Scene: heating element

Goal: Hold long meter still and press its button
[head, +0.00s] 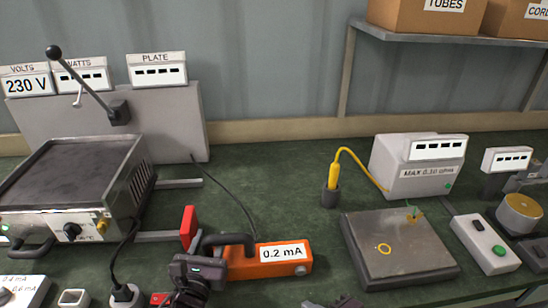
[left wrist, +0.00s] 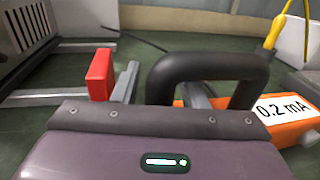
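The long meter (head: 240,268) is an orange bar with a black loop handle and a white label reading 0.2 mA. It lies on the green bench at the lower middle of the head view. A round grey button (head: 300,269) sits at its right end. My left gripper (head: 205,262) is at the handle's left end. In the left wrist view its two grey fingers (left wrist: 160,92) stand apart, one on each side of the handle's left leg (left wrist: 157,80), with a thin gap showing. A dark part at the bottom edge looks like my right gripper (head: 340,301); its fingers are unclear.
A red block (head: 188,228) stands just left of the meter. A hot plate unit (head: 75,185) is at the left. A flat grey plate box (head: 400,250) and a white box with a green button (head: 485,245) are at the right. A black cable runs behind the meter.

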